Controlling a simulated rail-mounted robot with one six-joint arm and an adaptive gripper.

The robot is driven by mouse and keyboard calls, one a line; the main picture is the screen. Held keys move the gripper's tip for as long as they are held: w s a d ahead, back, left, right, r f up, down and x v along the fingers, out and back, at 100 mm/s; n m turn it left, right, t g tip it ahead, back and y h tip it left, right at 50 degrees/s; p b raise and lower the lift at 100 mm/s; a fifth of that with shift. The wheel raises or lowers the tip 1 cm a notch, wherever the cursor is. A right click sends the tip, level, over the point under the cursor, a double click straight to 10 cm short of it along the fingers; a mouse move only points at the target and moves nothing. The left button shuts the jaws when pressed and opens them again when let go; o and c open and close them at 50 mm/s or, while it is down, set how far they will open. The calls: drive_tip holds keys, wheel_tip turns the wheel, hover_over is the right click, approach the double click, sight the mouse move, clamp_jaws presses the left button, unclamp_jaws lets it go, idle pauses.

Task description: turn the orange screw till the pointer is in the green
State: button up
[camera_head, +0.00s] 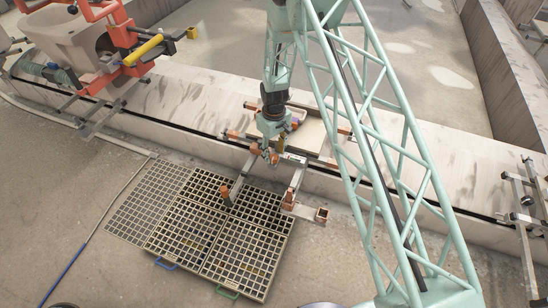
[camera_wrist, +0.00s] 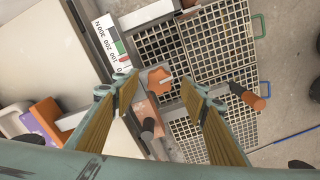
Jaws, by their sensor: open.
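The orange screw (camera_wrist: 159,80) has a lobed orange head in the wrist view. It shows between the fingertips of my gripper (camera_wrist: 156,84). The jaws are open, with a finger on either side; I cannot tell whether they touch the head. The white gauge plate (camera_wrist: 113,47) lies up and left of the screw. It has green and red zones and numbers ending in 300 N. The pointer is too small to make out for certain. In the head view my gripper (camera_head: 274,156) is over the frame by the wall's edge, and the screw cannot be picked out.
Black grid racks (camera_head: 205,228) lie on the floor in front of the low wall (camera_head: 195,98). Metal bars with an orange-ended handle (camera_wrist: 248,97) stand near my gripper. Orange and purple blocks (camera_wrist: 48,122) sit left. A red-framed machine (camera_head: 100,50) stands upper left.

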sight(274, 159)
drive_tip(key=shift+f, duration=1.25)
drive_tip(key=shift+c, duration=0.5)
drive_tip(key=c, duration=0.7)
